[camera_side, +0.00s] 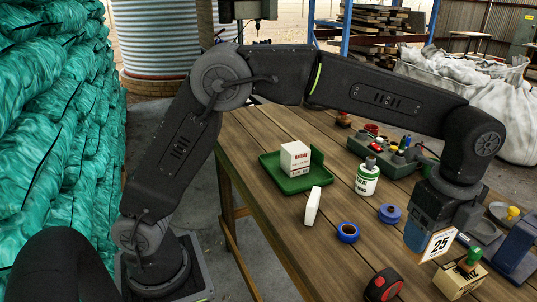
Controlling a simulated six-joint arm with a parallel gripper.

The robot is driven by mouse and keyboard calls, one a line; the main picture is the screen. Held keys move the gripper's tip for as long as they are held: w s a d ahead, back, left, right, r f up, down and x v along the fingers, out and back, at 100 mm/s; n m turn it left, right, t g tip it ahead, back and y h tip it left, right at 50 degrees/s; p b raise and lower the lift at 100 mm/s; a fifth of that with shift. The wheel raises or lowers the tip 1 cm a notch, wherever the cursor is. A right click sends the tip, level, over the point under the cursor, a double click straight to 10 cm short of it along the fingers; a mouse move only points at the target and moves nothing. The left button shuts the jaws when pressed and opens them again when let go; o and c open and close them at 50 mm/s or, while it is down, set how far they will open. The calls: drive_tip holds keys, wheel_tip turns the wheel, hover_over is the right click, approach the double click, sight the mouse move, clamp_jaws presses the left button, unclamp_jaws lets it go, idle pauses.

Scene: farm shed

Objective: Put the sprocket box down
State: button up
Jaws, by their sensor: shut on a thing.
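My gripper (428,228) hangs over the right part of the wooden table, pointing down. It is shut on a small box with a white label reading "25" (439,244), which I take to be the sprocket box. A green tray (273,173) lies farther left and holds a white carton with red print (295,158).
Near the gripper are blue tape rolls (347,232) (390,213), a white-and-green can (367,178), a white upright block (312,206) and a red-and-black tape measure (383,285).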

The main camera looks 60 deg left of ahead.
drive_tip(key=w+a+n, duration=0.3)
drive_tip(key=a, duration=0.9)
drive_tip(key=w+a+r+n, duration=0.1)
drive_tip(key=w+a+n, duration=0.3)
drive_tip(key=a, duration=0.8)
drive_tip(key=w+a+n, duration=0.3)
drive_tip(key=a, duration=0.9)
drive_tip(key=s+a+n, duration=0.3)
drive_tip(key=s+a, duration=0.2)
drive_tip(key=a, duration=0.5)
drive_tip(key=s+a+n, duration=0.3)
drive_tip(key=s+a, duration=0.2)
drive_tip(key=a, duration=0.6)
drive_tip(key=s+a+n, duration=0.3)
drive_tip(key=s+a, duration=0.2)
drive_tip(key=a, duration=0.5)
drive_tip(key=f, duration=1.5)
drive_tip(key=shift+w+d+f, duration=0.15)
drive_tip(key=shift+d+f, duration=0.05)
drive_tip(key=shift+f, duration=0.1)
drive_tip(key=shift+f, duration=0.1)
